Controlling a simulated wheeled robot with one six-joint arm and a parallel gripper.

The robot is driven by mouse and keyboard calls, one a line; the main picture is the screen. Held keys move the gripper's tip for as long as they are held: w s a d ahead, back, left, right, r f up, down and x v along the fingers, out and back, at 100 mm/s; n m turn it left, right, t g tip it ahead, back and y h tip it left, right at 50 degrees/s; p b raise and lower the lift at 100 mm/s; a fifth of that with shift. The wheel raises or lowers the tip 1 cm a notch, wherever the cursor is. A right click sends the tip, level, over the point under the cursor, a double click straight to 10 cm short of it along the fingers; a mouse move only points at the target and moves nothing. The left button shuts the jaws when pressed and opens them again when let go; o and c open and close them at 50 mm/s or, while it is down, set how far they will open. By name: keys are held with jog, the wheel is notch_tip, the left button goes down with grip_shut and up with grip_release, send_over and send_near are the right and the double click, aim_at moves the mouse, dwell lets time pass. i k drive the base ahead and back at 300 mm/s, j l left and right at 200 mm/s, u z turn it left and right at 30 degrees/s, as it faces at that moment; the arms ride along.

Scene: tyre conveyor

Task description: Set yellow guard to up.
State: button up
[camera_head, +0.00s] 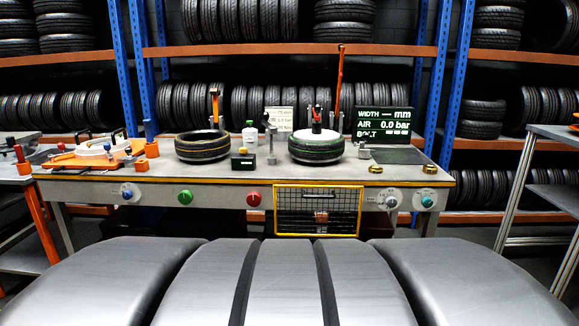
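The yellow guard (340,208) is a rectangular yellow frame filled with dark mesh. It hangs upright at the front of the long workbench (225,191), right of its middle, below the level of the bench top. A small brownish object (321,217) shows at its lower middle; I cannot tell whether it is on the mesh or behind it. My gripper is not in view.
The bench front carries a blue knob (127,195), a green button (185,197), a red button (253,198) and two dials (391,202) at the right. Tyres (203,146) and a display (382,123) stand on top. Side tables (556,165) flank the bench.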

aim_at(303, 193)
jog(key=k, duration=0.1)
jog(key=i+l, duration=0.2)
jog(key=l, duration=0.15)
jog(key=i+l, duration=0.25)
jog(key=l, duration=0.15)
jog(key=i+l, duration=0.2)
jog(key=l, duration=0.15)
jog(key=i+l, duration=0.25)
jog(key=l, duration=0.15)
